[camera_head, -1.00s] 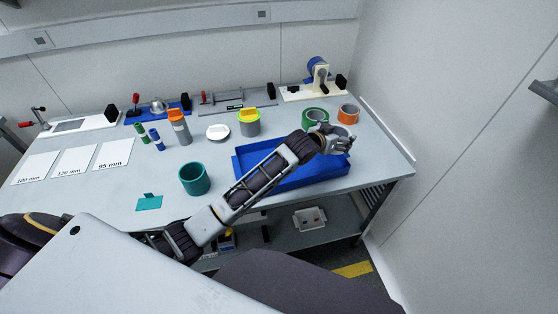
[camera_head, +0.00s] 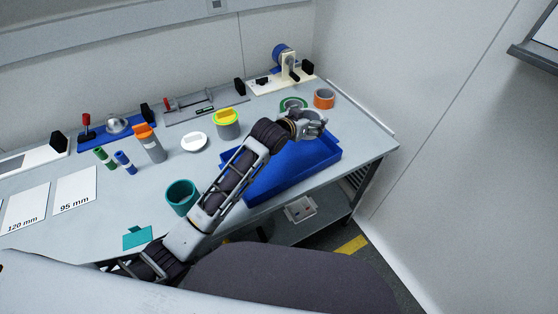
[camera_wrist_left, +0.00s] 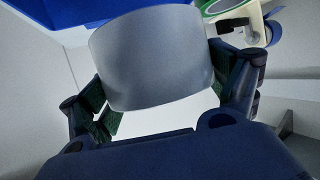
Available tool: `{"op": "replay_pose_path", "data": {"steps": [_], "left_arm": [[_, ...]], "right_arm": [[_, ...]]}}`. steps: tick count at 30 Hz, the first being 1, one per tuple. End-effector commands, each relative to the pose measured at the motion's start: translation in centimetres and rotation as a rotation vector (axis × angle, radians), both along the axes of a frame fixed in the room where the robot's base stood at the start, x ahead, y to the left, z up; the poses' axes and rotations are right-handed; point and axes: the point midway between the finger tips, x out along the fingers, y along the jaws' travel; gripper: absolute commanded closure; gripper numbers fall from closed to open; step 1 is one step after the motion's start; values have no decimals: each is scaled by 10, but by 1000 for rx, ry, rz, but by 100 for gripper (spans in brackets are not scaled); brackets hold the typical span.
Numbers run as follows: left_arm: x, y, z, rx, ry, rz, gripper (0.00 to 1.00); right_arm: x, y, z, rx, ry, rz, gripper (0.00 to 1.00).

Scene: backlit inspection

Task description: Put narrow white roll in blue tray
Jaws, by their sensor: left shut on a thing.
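My left gripper (camera_head: 312,124) is above the far edge of the blue tray (camera_head: 305,170), near its far right corner. In the left wrist view the gripper (camera_wrist_left: 160,95) is shut on a pale white-grey roll (camera_wrist_left: 152,58), with one dark finger on each side of it. The roll is hard to make out in the head view, where the hand covers it. The tray stands on the right part of the bench, and my left arm crosses over its left side. The visible tray floor looks empty. My right gripper is not in view.
A green roll (camera_head: 293,103) and an orange roll (camera_head: 324,98) lie behind the tray. A white round item (camera_head: 194,141), a grey container with yellow on top (camera_head: 227,124) and a teal cup (camera_head: 182,197) stand left of it. A wall rises beyond the bench's right end.

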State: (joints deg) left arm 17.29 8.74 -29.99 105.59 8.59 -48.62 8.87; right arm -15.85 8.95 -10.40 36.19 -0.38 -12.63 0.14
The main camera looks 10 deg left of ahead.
Motion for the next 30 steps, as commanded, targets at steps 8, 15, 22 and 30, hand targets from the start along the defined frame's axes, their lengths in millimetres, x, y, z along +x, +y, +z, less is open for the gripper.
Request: {"op": "replay_pose_path", "data": {"steps": [8,15,22,30], "left_arm": [[0,0,-5,-1,-1,1,42],[0,1,-35,0,2,1,42],[0,1,-59,0,0,1,42],[0,0,-62,-1,-2,1,42]], "right_arm": [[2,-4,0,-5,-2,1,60],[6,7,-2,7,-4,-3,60],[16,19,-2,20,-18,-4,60],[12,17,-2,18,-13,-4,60]]}}
